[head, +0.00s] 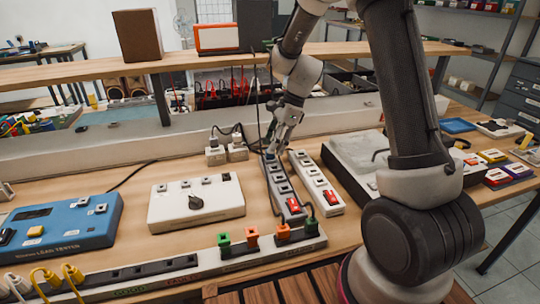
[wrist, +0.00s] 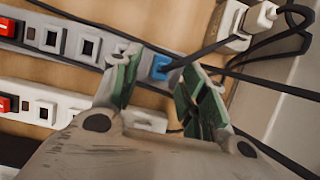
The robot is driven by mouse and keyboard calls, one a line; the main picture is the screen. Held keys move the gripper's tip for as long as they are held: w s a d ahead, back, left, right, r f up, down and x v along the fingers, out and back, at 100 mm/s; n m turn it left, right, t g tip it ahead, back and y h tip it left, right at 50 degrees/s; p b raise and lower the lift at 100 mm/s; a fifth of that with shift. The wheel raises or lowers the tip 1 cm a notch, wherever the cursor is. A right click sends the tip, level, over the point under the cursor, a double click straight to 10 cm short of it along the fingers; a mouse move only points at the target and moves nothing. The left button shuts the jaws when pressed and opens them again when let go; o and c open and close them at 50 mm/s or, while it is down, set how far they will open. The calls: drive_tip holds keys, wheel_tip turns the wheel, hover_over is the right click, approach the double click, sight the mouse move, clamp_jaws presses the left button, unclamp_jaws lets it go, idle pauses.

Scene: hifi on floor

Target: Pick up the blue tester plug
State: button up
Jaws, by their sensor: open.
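The blue tester plug (wrist: 160,67) sits in the far end socket of the grey power strip (wrist: 68,41), with a dark cable running from it. In the wrist view it shows between the two green-padded fingers of my gripper (wrist: 157,74), which is open around or just above it. I cannot tell whether the fingers touch it. In the head view my gripper (head: 272,148) is over the far end of the grey strip (head: 281,187), and the blue plug is hidden there.
A white power strip (head: 316,182) lies close beside the grey one. White adapters (head: 226,153) with cables stand just behind. A white tester box (head: 196,203) is left, a grey box (head: 350,160) right. Green (head: 224,240) and orange plugs (head: 252,237) stand in the front strip.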

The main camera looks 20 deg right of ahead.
sight(270, 155)
drive_tip(key=x, duration=0.2)
drive_tip(key=shift+a+f, duration=0.15)
drive_tip(key=shift+f, duration=0.15)
clamp_jaws()
